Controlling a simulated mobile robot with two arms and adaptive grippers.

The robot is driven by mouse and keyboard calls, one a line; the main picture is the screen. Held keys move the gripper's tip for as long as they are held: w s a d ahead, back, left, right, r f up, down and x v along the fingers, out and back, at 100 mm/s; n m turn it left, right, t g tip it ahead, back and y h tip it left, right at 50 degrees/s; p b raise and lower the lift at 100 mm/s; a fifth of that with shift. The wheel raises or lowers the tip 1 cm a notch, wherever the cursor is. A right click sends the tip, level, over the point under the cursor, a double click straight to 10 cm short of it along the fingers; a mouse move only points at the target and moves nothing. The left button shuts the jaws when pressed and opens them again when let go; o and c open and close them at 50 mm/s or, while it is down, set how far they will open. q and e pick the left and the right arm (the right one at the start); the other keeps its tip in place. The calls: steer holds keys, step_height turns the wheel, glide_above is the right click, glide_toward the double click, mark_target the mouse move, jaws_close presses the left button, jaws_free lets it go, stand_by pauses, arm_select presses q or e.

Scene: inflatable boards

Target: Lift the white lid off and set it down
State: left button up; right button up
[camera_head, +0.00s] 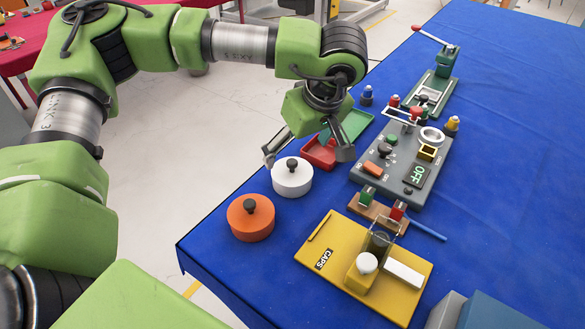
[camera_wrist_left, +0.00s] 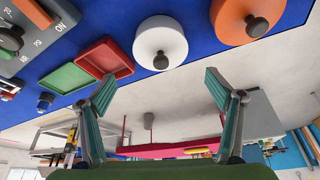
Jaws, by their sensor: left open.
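The white lid (camera_head: 292,178) is round with a dark knob on top. It sits at the left edge of the blue table, beside an orange lid (camera_head: 250,219) with a similar knob. In the left wrist view the white lid (camera_wrist_left: 160,42) is at the top centre, beyond my fingertips, with the orange lid (camera_wrist_left: 248,20) to its right. My left gripper (camera_head: 308,154) is open and empty, its fingers spread just behind the white lid. It also shows in the left wrist view (camera_wrist_left: 163,82). What is under the white lid is hidden. My right gripper is not in view.
A red tray (camera_head: 318,155) and a green tray (camera_head: 352,124) lie close to my left gripper. A grey control panel (camera_head: 400,165) and a yellow CAPS board (camera_head: 335,262) stand to the right. The blue table (camera_head: 500,130) is clear at the far right.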

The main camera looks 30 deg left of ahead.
mark_target(292, 162)
arm_select(q)
steer(key=shift+w+a+f, duration=0.1)
steer(key=shift+f, duration=0.4)
steer(key=x, duration=0.2)
steer(key=p+x, duration=0.1)
steer(key=x, duration=0.1)
steer(key=shift+a+f+p, duration=0.1)
steer(key=shift+f+p, duration=0.15)
steer(key=shift+p, duration=0.05)
steer(key=shift+f, duration=0.3)
steer(key=c, duration=1.1)
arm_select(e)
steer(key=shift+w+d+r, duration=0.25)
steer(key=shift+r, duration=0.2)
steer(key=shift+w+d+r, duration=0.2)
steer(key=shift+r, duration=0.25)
